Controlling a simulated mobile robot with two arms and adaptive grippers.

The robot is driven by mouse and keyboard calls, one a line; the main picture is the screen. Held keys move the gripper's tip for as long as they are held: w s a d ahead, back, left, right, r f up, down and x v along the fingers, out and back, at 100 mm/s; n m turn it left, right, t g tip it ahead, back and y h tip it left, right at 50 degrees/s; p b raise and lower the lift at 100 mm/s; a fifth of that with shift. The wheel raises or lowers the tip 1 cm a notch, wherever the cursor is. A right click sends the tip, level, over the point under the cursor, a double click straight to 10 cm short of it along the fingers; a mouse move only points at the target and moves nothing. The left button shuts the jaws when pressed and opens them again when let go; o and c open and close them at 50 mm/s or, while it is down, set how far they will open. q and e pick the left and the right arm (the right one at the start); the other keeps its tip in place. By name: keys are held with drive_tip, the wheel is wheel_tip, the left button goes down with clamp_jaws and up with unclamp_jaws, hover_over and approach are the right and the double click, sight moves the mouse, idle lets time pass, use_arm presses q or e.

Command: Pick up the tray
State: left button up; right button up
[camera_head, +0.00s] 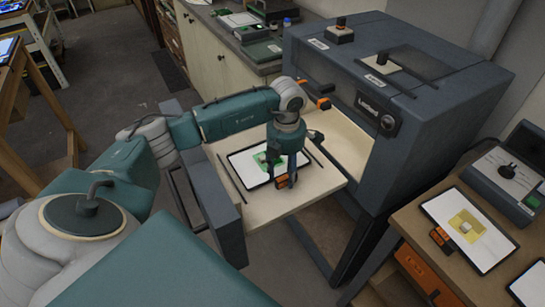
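A white tray (244,170) with a dark rim lies on the pale pull-out shelf (265,210) of a dark grey cabinet machine. A green patch (262,160) shows on it, partly hidden by my gripper. My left gripper (284,178) comes in from the left and points down over the tray's right part, with an orange piece low down near the tray's front right edge. I cannot tell if it touches the tray, or how far its fingers are apart. My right gripper is not in view.
The dark grey machine (440,95) stands behind and right of the shelf. A wooden bench (415,215) at the right holds another white panel (486,250) with a yellow patch. Open floor (110,65) lies at the upper left.

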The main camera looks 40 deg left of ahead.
use_arm(q)
drive_tip(key=c, duration=0.4)
clamp_jaws()
wheel_tip(320, 180, up, 13)
drive_tip(key=shift+b, duration=0.4)
